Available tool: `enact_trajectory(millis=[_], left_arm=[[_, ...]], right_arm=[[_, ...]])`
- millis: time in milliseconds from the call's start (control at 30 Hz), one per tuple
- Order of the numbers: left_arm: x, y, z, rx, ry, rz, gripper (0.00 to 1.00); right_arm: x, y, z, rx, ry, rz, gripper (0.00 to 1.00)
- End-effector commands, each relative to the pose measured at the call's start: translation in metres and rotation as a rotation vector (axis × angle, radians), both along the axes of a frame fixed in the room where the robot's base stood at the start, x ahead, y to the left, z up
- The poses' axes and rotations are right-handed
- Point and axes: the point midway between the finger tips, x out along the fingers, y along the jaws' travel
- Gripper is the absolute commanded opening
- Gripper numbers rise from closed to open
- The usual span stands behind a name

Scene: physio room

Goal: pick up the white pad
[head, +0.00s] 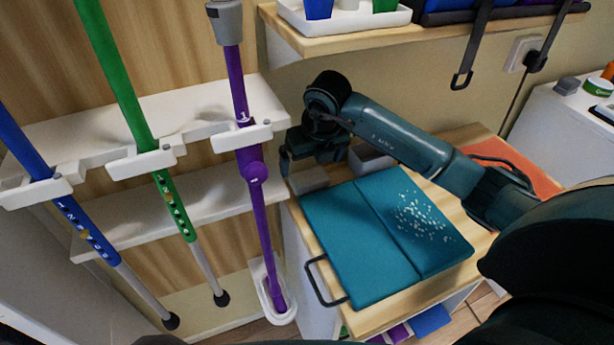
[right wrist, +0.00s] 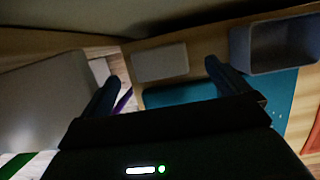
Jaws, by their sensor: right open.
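The white pad (head: 309,180), greyish in this light, lies flat on the wooden top at its back left corner, beside the teal folded mat (head: 365,245). My right gripper (head: 312,160) is over the back left corner, close to the pad and seemingly above it. In the right wrist view the pad (right wrist: 160,62) shows as a pale rectangle between the two spread fingers (right wrist: 162,74), which are open and empty. The pad does not appear to be held. My left gripper is not in view.
A grey open box (head: 370,160) stands just right of the pad; it also shows in the right wrist view (right wrist: 280,45). An orange cloth (head: 512,165) lies at the right. Upright poles in a rack (head: 195,135) stand left; a shelf (head: 410,38) is behind.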

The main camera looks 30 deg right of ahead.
Motion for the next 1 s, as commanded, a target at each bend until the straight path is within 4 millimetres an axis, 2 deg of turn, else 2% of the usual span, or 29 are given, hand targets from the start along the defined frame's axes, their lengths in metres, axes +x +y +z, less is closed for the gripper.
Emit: enact_trajectory(millis=[300, 600, 1000], left_arm=[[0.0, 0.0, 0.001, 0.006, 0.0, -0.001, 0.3], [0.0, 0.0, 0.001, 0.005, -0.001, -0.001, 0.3], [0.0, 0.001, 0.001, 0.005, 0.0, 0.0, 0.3]], right_arm=[[0.005, 0.001, -0.044, 0.002, 0.002, 0.0, 1.0], [0.007, 0.001, -0.05, 0.001, -0.001, 0.0, 1.0], [0.007, 0.001, -0.049, 0.001, 0.0, 0.0, 0.68]])
